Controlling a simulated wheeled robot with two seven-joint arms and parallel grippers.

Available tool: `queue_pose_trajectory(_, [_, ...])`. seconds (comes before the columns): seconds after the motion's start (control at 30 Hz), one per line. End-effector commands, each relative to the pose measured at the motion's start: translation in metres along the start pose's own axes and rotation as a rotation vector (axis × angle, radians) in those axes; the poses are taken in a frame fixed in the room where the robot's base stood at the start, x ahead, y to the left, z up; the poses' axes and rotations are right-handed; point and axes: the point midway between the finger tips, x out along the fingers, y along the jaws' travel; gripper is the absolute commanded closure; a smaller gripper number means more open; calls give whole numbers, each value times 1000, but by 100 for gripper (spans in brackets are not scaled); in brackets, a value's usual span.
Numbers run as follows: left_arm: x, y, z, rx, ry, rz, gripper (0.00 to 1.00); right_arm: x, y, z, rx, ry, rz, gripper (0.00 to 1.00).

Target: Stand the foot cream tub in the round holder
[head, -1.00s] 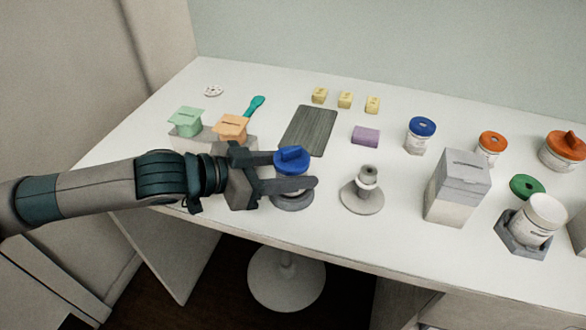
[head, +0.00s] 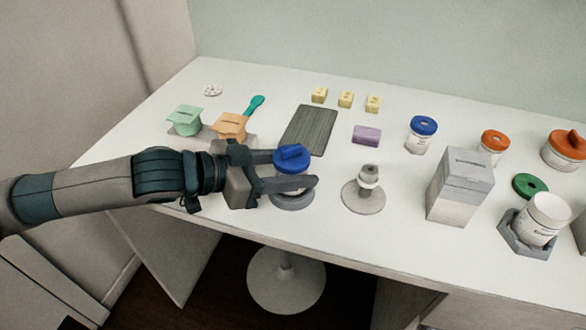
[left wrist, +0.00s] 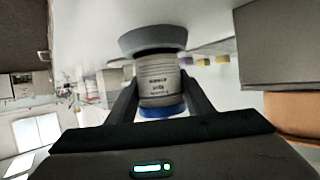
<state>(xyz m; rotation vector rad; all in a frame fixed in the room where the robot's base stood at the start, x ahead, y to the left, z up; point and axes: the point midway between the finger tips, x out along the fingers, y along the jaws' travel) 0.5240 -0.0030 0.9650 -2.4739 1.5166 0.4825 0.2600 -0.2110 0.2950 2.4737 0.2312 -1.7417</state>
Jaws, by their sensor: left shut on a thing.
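A white tub with a blue lid (head: 291,158) stands upright at the table's front edge. It also shows upside down in the left wrist view (left wrist: 158,80), its label too small to read surely. My left gripper (head: 290,179) comes in from the left and is shut on the tub, one finger on each side. The round grey holder (head: 292,203) is directly under the tub. In the wrist view the tub's lower end meets the holder's rim (left wrist: 153,40); whether it is fully seated I cannot tell. My right gripper is out of view.
A round-based stand (head: 363,198) is just right of the holder, and a grey box (head: 459,186) beyond it. Another blue-lidded tub (head: 421,138) stands farther back. A white tub (head: 541,219) sits in a grey angular holder. A dark board (head: 310,130) lies behind.

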Motion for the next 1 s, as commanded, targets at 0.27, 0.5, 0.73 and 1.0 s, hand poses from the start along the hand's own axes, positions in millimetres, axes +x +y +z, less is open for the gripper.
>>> queue_pose_trajectory(0.27, [0, 0, 0, 1, 1, 0, 85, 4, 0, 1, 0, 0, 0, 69])
queue_pose_trajectory(0.5, [0, 0, 0, 1, 1, 0, 85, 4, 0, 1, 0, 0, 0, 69])
queue_pose_trajectory(0.73, [0, 0, 0, 1, 0, 0, 85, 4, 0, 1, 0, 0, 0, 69])
queue_pose_trajectory(1.0, [0, 0, 1, 1, 1, 0, 85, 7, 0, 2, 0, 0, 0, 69])
